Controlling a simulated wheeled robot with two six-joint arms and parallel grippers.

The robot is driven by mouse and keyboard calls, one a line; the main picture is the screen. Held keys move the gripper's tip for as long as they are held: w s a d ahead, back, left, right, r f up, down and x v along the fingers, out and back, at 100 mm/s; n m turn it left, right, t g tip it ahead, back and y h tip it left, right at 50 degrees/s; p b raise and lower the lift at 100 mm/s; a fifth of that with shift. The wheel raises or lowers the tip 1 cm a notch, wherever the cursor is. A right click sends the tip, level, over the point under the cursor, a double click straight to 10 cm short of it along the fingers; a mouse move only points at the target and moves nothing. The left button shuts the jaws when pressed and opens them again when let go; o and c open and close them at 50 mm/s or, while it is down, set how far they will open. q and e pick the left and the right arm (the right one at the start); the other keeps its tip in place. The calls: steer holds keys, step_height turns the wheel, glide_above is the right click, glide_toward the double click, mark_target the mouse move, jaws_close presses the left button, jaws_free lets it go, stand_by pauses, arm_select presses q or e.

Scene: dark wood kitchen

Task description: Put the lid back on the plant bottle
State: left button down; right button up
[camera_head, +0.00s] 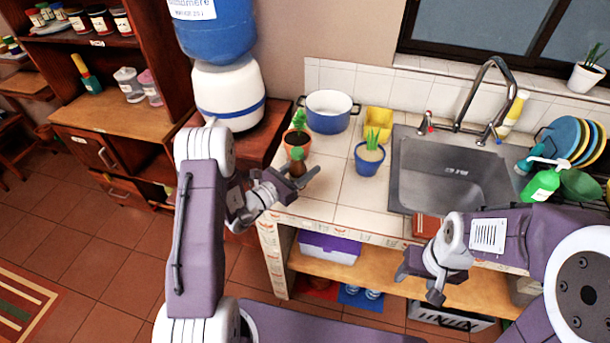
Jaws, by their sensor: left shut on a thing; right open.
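A small brown bottle (298,168) with a green top (297,153) stands upright at the jaws of my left gripper (298,182), near the counter's left front edge. The gripper is shut on the bottle, and its fingers hide the lower part. I cannot tell whether the green top is a separate lid, and I make out no loose lid. My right gripper (420,287) is open and empty, in front of the counter below the sink.
An orange potted plant (297,143) is just behind the bottle. A blue potted plant (370,158), a blue-and-white pot (329,112) and a yellow container (378,121) stand left of the sink (450,175). White tiles (335,190) in front are clear.

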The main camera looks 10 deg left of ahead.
arm_select(q)
step_height(320, 180, down, 4)
steer(key=shift+r, duration=0.15)
steer(key=c, duration=0.7)
jaws_free()
